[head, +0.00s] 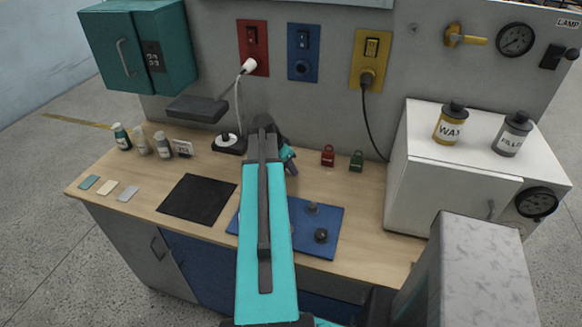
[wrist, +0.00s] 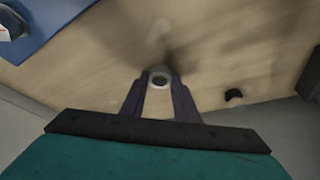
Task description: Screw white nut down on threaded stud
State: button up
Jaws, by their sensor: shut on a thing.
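In the wrist view, my gripper (wrist: 160,82) is shut on the white nut (wrist: 160,88), a small pale ring with a dark hole, held between the fingertips. The nut appears to be above the wooden bench, with a soft shadow behind it. In the head view, my gripper (head: 290,165) is partly hidden by my arm, over the middle of the bench, and the nut cannot be made out. A blue plate (head: 332,222) lies at the front with dark knob-like posts on it. I cannot tell which of these is the threaded stud.
The blue plate's corner (wrist: 45,22) shows at upper left in the wrist view. A black mat (head: 197,199) lies left. Red (head: 328,156) and green (head: 356,161) padlock-like items stand behind. A white cabinet (head: 440,170) bounds the right. Bottles (head: 163,145) stand at left.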

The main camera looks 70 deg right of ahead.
aim_at(289, 174)
jog(key=shift+r, duration=0.15)
jog(key=shift+r+b, duration=1.1)
jog(key=shift+r, duration=0.4)
jog(key=s+a+b, duration=0.1)
jog(key=a, duration=0.2)
jog(key=a+b, duration=0.1)
jog(key=a, duration=0.3)
jog(key=s+a+r+b, duration=0.1)
jog(key=a, duration=0.2)
jog(key=shift+s+a, duration=0.3)
jog(key=shift+a+f+b, duration=0.1)
jog(key=shift+b, duration=1)
jog(key=shift+a+b, duration=0.1)
jog(key=shift+b, duration=0.25)
jog(key=a+b, duration=0.1)
jog(key=b, duration=0.5)
jog(key=shift+s+a, duration=0.2)
jog(key=shift+a, duration=0.2)
jog(key=b, duration=0.1)
jog(key=a+b, duration=0.1)
jog(key=b, duration=0.2)
jog(key=shift+s+a+r, duration=0.25)
jog(key=shift+a+r, duration=0.05)
jog(key=shift+s+a+r+b, duration=0.15)
jog(key=shift+a+b, duration=0.2)
jog(key=shift+b, duration=0.3)
jog(key=shift+a, duration=0.1)
